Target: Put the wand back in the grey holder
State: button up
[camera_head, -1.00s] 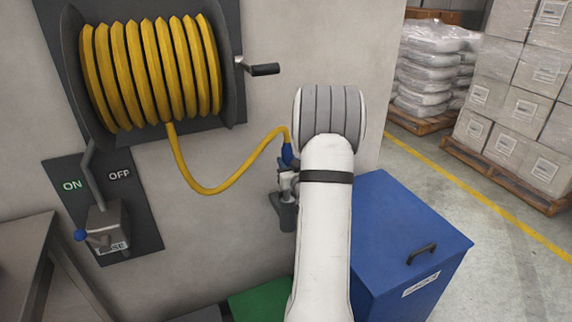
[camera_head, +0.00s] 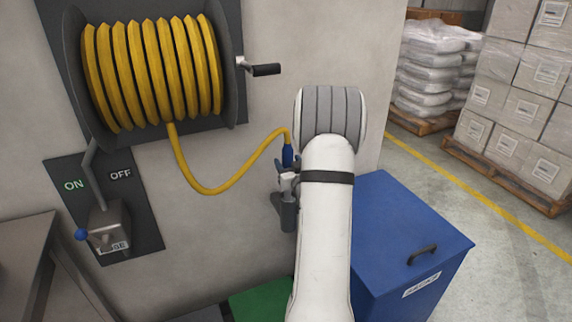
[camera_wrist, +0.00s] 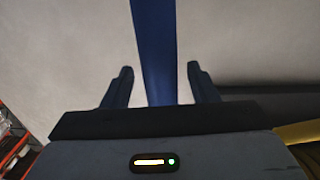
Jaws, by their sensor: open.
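The blue wand (camera_wrist: 156,40) runs between the two fingers of my gripper (camera_wrist: 160,72) in the wrist view. A gap shows on each side of it, so my gripper is open around it and not pressing on it. In the head view the wand's blue upper end (camera_head: 288,156) joins the yellow hose (camera_head: 205,191), just left of my arm. A dark grey holder-like piece (camera_head: 287,214) sits below it against the wall. My arm hides part of this spot, so I cannot tell how fully the wand sits in it.
A yellow hose reel (camera_head: 150,75) with a crank handle (camera_head: 264,70) is on the wall above left. An ON/OFF lever panel (camera_head: 135,205) is lower left. A blue lidded bin (camera_head: 405,235) stands right of my arm, and a green one (camera_head: 260,302) below.

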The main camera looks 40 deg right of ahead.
jog(key=b+v, duration=0.2)
jog(key=v, duration=1)
jog(key=w+a+r+n+g+y, duration=0.15)
jog(key=a+g, duration=0.55)
jog(key=a, duration=0.7)
jog(key=s+a+r+n+g+y, duration=0.2)
jog(key=s+a+g+y, duration=0.2)
jog(key=s+a, duration=1.3)
jog(key=a+g, duration=0.1)
jog(key=g, duration=0.2)
jog(key=shift+s+a+g, duration=0.25)
jog(key=shift+a+g, duration=0.05)
jog(key=shift+g, duration=0.1)
jog(key=p+v, duration=0.3)
jog(key=shift+w+r, duration=0.1)
jog(key=shift+r, duration=0.3)
